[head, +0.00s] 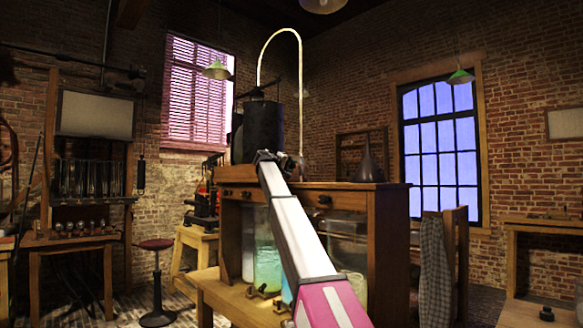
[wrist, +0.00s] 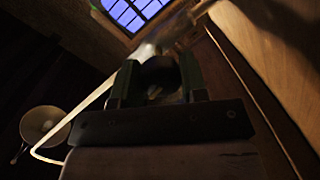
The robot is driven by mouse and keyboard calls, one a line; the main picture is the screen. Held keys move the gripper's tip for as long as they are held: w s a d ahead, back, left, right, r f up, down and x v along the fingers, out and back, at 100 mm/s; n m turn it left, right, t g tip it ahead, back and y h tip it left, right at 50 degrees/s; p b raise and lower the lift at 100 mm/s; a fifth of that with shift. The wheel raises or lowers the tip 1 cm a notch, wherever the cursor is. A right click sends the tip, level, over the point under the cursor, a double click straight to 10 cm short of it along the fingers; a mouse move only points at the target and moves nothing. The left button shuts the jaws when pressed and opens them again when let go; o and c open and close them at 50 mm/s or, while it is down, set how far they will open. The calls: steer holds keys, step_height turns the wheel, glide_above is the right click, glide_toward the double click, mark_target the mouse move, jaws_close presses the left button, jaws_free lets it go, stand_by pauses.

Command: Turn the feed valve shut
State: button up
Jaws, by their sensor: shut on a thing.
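My gripper (head: 267,156) is at the foot of the black tank (head: 263,125) on the wooden cabinet's top. In the wrist view my gripper (wrist: 158,80) has its two greenish fingers on either side of a dark rounded piece (wrist: 158,70), which looks like the feed valve's handle. The fingers are shut on it. The valve's body and the handle's angle are not clear, as the wrist view is dark and blurred there. In the head view my wrist hides the valve.
A pale tube (head: 299,75) arches from the tank down to the cabinet (head: 375,225). A dark funnel-shaped vessel (head: 368,162) stands to the right on top. Glass jars (head: 266,255) with coloured liquid stand below.

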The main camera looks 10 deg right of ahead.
steer(key=shift+s+f+m, duration=0.1)
steer(key=shift+f+m, duration=0.1)
steer(key=shift+m, duration=0.4)
steer(key=o, duration=0.9)
steer(key=shift+r, duration=0.1)
steer(key=shift+a, duration=0.15)
steer(key=v, duration=1)
steer(key=shift+s+a, duration=0.1)
steer(key=shift+s, duration=0.2)
